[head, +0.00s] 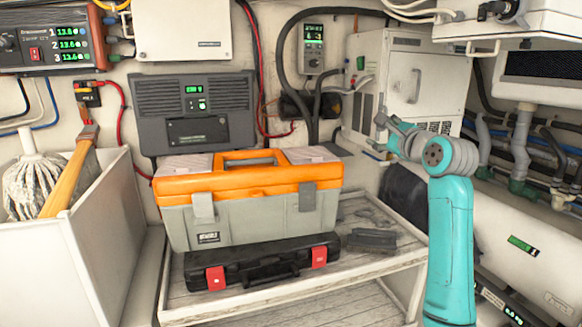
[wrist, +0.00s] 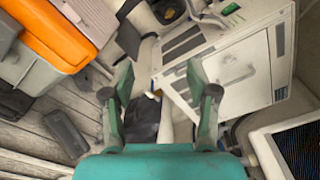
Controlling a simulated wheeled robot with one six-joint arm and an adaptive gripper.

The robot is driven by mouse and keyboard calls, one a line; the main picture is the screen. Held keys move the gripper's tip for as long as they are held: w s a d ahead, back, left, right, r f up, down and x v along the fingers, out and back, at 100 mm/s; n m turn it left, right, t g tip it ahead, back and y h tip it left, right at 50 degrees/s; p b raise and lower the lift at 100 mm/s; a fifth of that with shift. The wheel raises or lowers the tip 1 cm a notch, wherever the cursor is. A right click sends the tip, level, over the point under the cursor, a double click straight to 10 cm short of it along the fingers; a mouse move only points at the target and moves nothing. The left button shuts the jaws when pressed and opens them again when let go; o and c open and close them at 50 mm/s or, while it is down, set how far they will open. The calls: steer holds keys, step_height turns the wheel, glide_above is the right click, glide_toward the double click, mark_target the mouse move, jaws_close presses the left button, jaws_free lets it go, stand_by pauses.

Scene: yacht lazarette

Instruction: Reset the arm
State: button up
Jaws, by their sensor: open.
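My teal arm rises at the right of the head view and bends at a dark joint toward the back wall. My gripper (head: 381,128) is at its end, raised in front of the white wall cabinet (head: 402,80). In the wrist view my gripper (wrist: 160,85) shows two fingers spread apart with nothing between them. Beyond them are the cabinet (wrist: 235,65) and a dark object low against the wall (wrist: 143,118). The gripper appears clear of the shelf and touches nothing that I can see.
A white bin (head: 90,240) with a mop stands left. Pipes (head: 522,150) and an overhead unit (head: 480,27) crowd the right.

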steer(key=s+f+n+h, duration=0.15)
steer(key=s+f, duration=0.25)
steer(key=f, duration=1)
steer(key=s+f+n+h, duration=0.1)
steer(key=s+f+n, duration=0.15)
steer(key=f, duration=1.15)
steer(key=s+a+f+n+g+h, duration=0.1)
steer(key=s+a+f+n, duration=0.15)
steer(key=s+f, duration=1.5)
steer(key=s+f+n+h, duration=0.1)
steer(key=s+f+n, duration=0.25)
steer(key=s, duration=0.85)
steer(key=s+f+n, duration=0.3)
steer(key=s+f, duration=0.2)
steer(key=s, duration=0.7)
steer(key=s+r+n, duration=0.3)
steer(key=s+n, duration=0.1)
steer(key=s, duration=0.7)
steer(key=s+a+r+n+g, duration=0.1)
steer(key=s+r+n, duration=0.3)
steer(key=s, duration=0.7)
steer(key=shift+s+a+r+n, duration=0.2)
steer(key=shift+a+r+n, duration=0.05)
steer(key=shift+a+n, duration=0.05)
